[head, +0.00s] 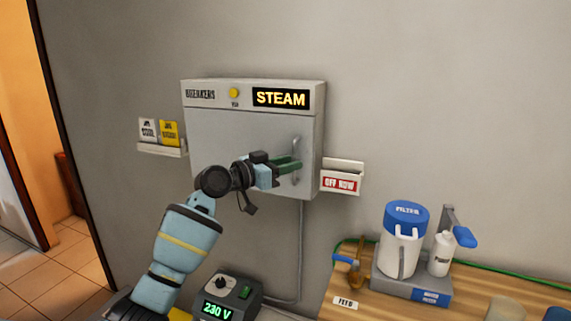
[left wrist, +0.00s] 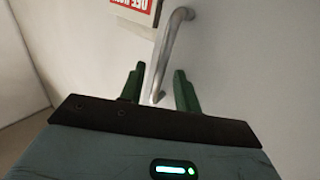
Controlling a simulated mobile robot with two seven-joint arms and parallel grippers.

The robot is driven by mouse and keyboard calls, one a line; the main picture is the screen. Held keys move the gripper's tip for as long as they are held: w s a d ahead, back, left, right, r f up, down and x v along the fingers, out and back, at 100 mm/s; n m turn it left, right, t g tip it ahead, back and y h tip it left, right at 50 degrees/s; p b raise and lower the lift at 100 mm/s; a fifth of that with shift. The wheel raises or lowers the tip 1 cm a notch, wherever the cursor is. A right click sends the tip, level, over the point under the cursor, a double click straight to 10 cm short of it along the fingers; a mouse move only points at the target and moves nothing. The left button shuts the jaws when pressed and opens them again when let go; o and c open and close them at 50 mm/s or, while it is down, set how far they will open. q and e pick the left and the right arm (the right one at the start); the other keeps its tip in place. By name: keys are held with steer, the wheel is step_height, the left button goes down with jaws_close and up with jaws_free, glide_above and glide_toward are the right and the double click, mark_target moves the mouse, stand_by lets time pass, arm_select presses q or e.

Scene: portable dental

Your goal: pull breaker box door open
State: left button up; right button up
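The breaker box (head: 215,123) hangs on the wall, grey-white, with BREAKERS and STEAM labels along its top. Its door looks shut. A vertical metal bar handle (head: 296,150) is on the door's right side; it also shows in the left wrist view (left wrist: 172,48). My left gripper (head: 297,164) is at the handle. In the left wrist view its green fingers (left wrist: 159,88) are apart, with the handle's end between them. I see a gap on both sides of the handle. My right gripper is in neither view.
An OFF NOW holder (head: 341,183) is on the wall right of the box, and a small card shelf (head: 162,150) left of it. Below are a 230 V unit (head: 228,296) and a wooden counter (head: 372,309) with a filter jug (head: 403,238). The space before the door is otherwise open.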

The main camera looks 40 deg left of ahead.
arm_select(q)
jaws_close()
stand_by(0.3)
